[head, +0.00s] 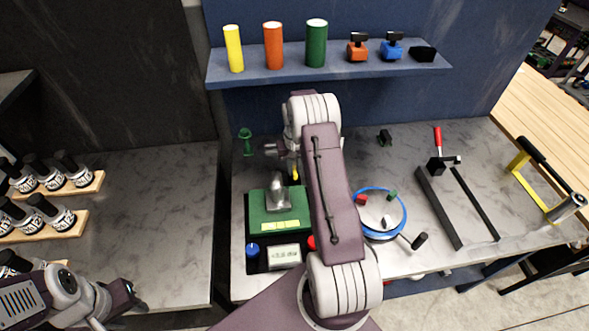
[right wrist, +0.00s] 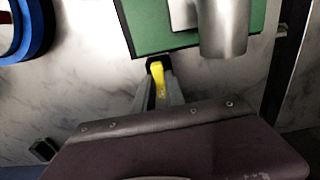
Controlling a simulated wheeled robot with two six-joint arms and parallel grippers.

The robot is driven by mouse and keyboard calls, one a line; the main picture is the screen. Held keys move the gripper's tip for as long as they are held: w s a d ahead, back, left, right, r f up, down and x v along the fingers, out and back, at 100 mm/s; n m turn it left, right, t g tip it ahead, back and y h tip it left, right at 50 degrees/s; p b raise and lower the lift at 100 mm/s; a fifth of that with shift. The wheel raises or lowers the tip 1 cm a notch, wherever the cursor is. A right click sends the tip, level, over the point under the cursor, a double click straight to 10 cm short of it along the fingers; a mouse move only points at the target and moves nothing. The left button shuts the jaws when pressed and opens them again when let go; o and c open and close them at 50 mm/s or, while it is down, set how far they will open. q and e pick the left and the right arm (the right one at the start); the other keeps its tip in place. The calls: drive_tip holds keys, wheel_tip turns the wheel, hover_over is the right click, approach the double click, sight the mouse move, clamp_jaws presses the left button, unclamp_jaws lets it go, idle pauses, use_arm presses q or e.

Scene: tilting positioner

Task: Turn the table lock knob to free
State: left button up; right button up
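The tilting positioner shows as a green plate (head: 262,218) on a dark base, with a grey metal part (head: 278,194) on it. A yellow lever-like knob (right wrist: 158,80) on a small black mount sits at the green plate's edge in the right wrist view; I take it for the lock knob. My right gripper (right wrist: 158,88) has its fingers on both sides of this knob and looks closed on it. In the head view the knob (head: 295,172) shows only as a small yellow bit beside my right arm. My left gripper (head: 128,301) is at the lower left, away from the positioner; its opening is unclear.
A blue knob (head: 252,249), a small display (head: 284,256) and a partly hidden red button (head: 312,242) lie in front. A blue-rimmed round fixture (head: 404,226) is to the right, a green stand (head: 246,142) behind left. A shelf (head: 330,67) hangs behind.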

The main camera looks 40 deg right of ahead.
sight(295, 170)
drive_tip(key=o, duration=0.4)
drive_tip(key=shift+w+d+r, duration=0.15)
drive_tip(key=shift+r, duration=0.05)
drive_tip(key=shift+f, duration=0.1)
wheel_tip(295, 170, up, 8)
drive_tip(key=shift+r+b, duration=0.1)
drive_tip(key=shift+b, duration=0.95)
drive_tip(key=shift+r, duration=0.45)
